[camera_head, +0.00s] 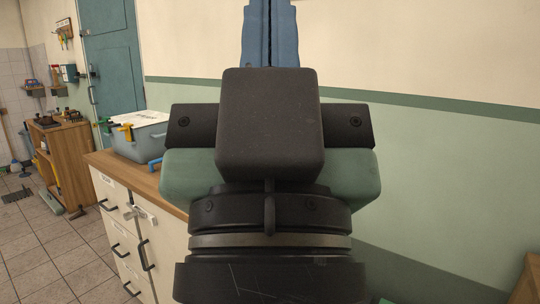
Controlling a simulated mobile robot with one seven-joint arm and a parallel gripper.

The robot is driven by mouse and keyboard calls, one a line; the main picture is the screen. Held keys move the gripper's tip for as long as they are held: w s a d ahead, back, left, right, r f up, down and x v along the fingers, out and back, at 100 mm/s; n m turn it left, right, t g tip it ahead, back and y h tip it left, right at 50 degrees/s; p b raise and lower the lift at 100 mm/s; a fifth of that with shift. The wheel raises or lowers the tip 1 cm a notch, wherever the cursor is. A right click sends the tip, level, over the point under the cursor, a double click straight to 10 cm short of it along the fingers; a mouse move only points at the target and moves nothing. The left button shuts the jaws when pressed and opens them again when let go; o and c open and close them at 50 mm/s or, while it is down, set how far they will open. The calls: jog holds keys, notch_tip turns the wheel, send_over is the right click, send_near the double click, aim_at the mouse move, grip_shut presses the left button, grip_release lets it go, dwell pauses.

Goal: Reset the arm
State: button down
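My gripper (270,32) fills the upper middle of the head view, seen from behind and pointing up. Its black housing and dark crossbar stand in front of a green body and my round black wrist. Two blue fingers rise above the housing, side by side with only a thin dark seam between them. They look shut, and nothing shows between them.
A wooden-topped cabinet (128,210) with white drawers stands left, behind my wrist. A grey-blue bin (143,142) with coloured tools sits on it. A wooden workbench (68,165) stands further left. Tiled floor (35,255) is open at lower left. A green-and-cream wall (450,165) is at right.

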notch_tip(320, 180, up, 26)
jog(key=p, duration=2.3)
jog(key=shift+f, duration=0.1)
